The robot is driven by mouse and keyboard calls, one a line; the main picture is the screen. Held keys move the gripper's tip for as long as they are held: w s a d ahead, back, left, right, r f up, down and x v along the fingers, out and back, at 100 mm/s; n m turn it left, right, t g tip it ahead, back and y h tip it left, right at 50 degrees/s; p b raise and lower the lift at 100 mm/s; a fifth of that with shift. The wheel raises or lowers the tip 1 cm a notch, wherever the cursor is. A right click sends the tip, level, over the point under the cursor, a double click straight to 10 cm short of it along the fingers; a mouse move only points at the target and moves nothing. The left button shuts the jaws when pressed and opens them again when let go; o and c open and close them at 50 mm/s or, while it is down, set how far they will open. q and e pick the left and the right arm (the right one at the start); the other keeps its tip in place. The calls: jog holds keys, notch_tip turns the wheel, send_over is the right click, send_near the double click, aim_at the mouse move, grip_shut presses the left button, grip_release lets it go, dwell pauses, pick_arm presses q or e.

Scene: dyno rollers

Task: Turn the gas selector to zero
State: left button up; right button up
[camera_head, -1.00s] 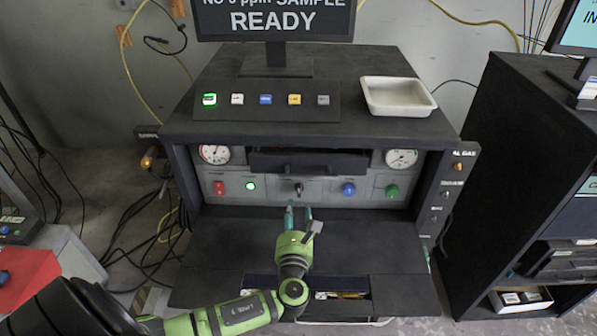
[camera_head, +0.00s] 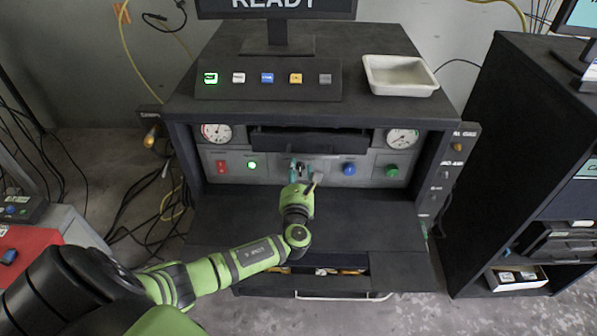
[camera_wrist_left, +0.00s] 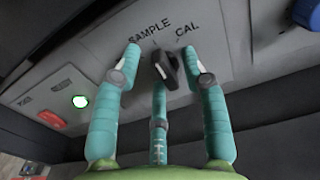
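The gas selector is a dark rotary knob (camera_wrist_left: 166,68) with a pale mark, on the grey front panel (camera_wrist_left: 232,45). In the left wrist view, SAMPLE is printed above it and CAL to its upper right; I see no zero label. My left gripper (camera_wrist_left: 160,58) has teal fingers spread on either side of the knob, with another finger below it. They look apart from the knob, though exact contact is hard to judge. In the head view, my left gripper (camera_head: 300,172) is at the panel's middle and mostly hides the knob. My right gripper is not in view.
The panel also carries a red switch (camera_head: 221,167), a lit green button (camera_head: 252,165), a blue knob (camera_head: 349,169) and a green knob (camera_head: 392,171). A dark ledge (camera_head: 365,215) lies below. A white tray (camera_head: 400,75) sits on top of the cabinet.

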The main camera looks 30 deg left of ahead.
pick_arm(q)
grip_shut()
jog(key=shift+a+n, duration=0.1)
jog(key=shift+n, duration=0.2)
jog(key=n+b, duration=0.1)
jog(key=n, duration=0.1)
jog(key=n+b, duration=0.2)
jog(key=shift+f+b, duration=0.3)
jog(key=n+b, duration=0.2)
jog(key=n, duration=0.2)
jog(key=shift+a+b, duration=0.1)
jog(key=shift+b, duration=0.3)
jog(key=shift+s+n+b, duration=0.1)
jog(key=shift+n+b, duration=0.4)
jog(key=shift+n, duration=0.2)
jog(key=shift+r, duration=0.1)
jog(key=shift+o, duration=0.8)
grip_release()
jog(key=shift+a, duration=0.1)
